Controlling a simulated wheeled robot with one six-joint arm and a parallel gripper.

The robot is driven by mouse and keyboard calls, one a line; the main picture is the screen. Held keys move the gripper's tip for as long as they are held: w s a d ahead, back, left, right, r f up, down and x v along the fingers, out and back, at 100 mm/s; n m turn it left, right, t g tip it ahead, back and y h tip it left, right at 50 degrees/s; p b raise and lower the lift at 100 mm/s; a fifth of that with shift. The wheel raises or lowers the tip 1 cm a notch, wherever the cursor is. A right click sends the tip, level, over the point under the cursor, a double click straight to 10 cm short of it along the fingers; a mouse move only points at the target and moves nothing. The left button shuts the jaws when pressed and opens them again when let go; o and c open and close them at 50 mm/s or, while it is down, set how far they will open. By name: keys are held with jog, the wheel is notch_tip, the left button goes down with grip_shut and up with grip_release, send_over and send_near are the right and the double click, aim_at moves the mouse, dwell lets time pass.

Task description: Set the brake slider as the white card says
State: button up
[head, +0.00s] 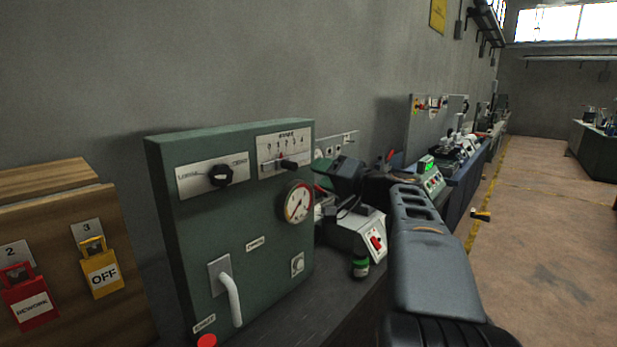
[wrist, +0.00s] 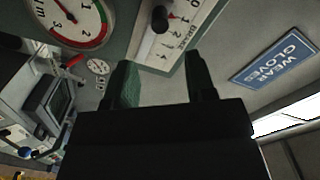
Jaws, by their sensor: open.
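The brake slider's black knob (head: 289,164) sits in a slot on a white scale plate (head: 268,170) at the top right of the green control box (head: 240,215). A small red pointer beside the knob stands near the low middle of the scale; its exact number is too small to tell. The knob (wrist: 160,19) and plate (wrist: 190,30) also show in the wrist view, ahead of the fingers. My gripper (wrist: 162,80) is open and empty, apart from the knob. In the head view it is the dark shape right of the box. I cannot make out a separate instruction card.
Padlocks hang on a wooden board (head: 70,225) at left. Bench machines stand right of the box. A blue sign (wrist: 274,58) shows in the wrist view.

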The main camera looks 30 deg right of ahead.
jog(key=shift+v, duration=1.6)
jog(key=s+a+f+m+g+h, duration=0.1)
jog(key=s+a+f+g, duration=0.15)
jog(key=f, duration=0.45)
jog(key=s+a+f+g+h, duration=0.1)
jog(key=f+g, duration=0.3)
jog(key=f, duration=0.2)
jog(key=s+a+f+m+g+h, duration=0.1)
jog(key=a+f+g, duration=0.15)
jog(key=f, duration=0.45)
jog(key=s+a+f+n+g+h, duration=0.3)
jog(key=s+a+f+n, duration=0.5)
jog(key=a, duration=0.5)
jog(key=shift+s+f+n+g+p, duration=0.35)
jog(key=shift+s+n+g, duration=0.35)
jog(key=shift+s, duration=0.45)
jog(key=shift+a, duration=0.1)
jog(key=shift+c, duration=0.2)
